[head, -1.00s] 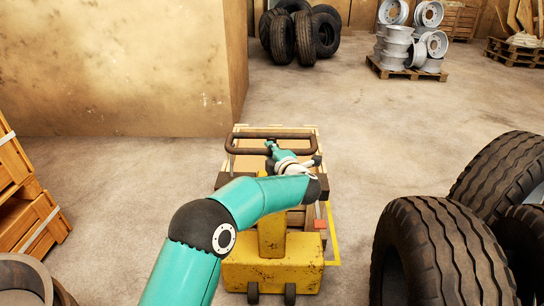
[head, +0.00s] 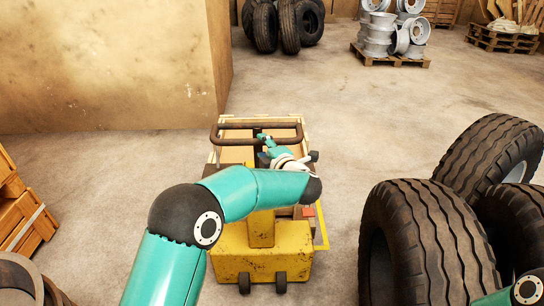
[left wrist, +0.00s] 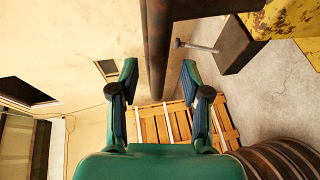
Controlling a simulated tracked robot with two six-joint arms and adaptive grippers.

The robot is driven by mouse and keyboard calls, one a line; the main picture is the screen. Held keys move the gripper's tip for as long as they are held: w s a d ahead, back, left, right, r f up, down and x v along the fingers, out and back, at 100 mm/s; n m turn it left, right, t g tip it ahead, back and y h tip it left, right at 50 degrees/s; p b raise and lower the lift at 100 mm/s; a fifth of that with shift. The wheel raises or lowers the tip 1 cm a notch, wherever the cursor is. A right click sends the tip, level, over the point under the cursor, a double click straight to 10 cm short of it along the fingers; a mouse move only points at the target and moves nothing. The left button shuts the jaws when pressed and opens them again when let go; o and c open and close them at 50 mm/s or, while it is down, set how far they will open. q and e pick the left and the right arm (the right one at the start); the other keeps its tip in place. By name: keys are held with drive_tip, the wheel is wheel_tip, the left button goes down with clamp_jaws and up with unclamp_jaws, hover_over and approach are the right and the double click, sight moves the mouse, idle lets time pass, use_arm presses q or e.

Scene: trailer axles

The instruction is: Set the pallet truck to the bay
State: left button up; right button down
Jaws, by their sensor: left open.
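The yellow pallet truck (head: 262,252) stands ahead of me in the head view, with a dark looped handle (head: 231,142) at its top and two small wheels at the near side. A wooden load (head: 285,123) shows beyond the handle. My left gripper (head: 264,141) is at the handle's right half. In the left wrist view its two fingers (left wrist: 159,68) are open, with the dark handle bar (left wrist: 157,40) between or just beyond their tips; contact cannot be told. My left arm hides part of the truck. My right gripper is out of view.
Large tyres (head: 428,240) stand close on the right. Wooden crates (head: 22,215) are at the left, below a tan wall block (head: 110,70). Rims on a pallet (head: 385,60) and more tyres (head: 285,25) stand far back. Open floor lies between. A yellow strip (head: 323,230) borders the truck's right side.

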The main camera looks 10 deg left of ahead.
use_arm(q)
drive_tip(key=v, duration=0.6)
drive_tip(key=shift+s, duration=0.25)
drive_tip(key=shift+d, duration=0.15)
drive_tip(key=s+a+f+g+y+p, duration=0.1)
drive_tip(key=a+f+p, duration=0.1)
drive_tip(key=a+f, duration=0.3)
drive_tip(key=s+a+f+g+p, duration=0.1)
drive_tip(key=a+f+p, duration=0.1)
drive_tip(key=a, duration=0.5)
drive_tip(key=s+a+f+m+h+p, duration=0.1)
drive_tip(key=s+f+m+h, duration=0.1)
drive_tip(key=s+f+m, duration=0.3)
drive_tip(key=a+f+m+h+p, duration=0.1)
drive_tip(key=f+m+h+p, duration=0.1)
drive_tip(key=f, duration=0.5)
drive_tip(key=s+d+f+m+g+h, duration=0.25)
drive_tip(key=s+d+f+m, duration=0.2)
drive_tip(key=s, duration=0.25)
drive_tip(key=s+d+f+m+g+h, duration=0.2)
drive_tip(key=s+d+f+m+h, duration=0.15)
drive_tip(key=s+f, duration=0.3)
drive_tip(key=s+d+m+g+h, duration=0.2)
drive_tip(key=s+d+m, duration=0.2)
drive_tip(key=s, duration=0.4)
drive_tip(key=s+d+m+g+h, duration=0.3)
drive_tip(key=s+d, duration=0.2)
drive_tip(key=s, duration=0.3)
drive_tip(key=shift+m+p, duration=0.4)
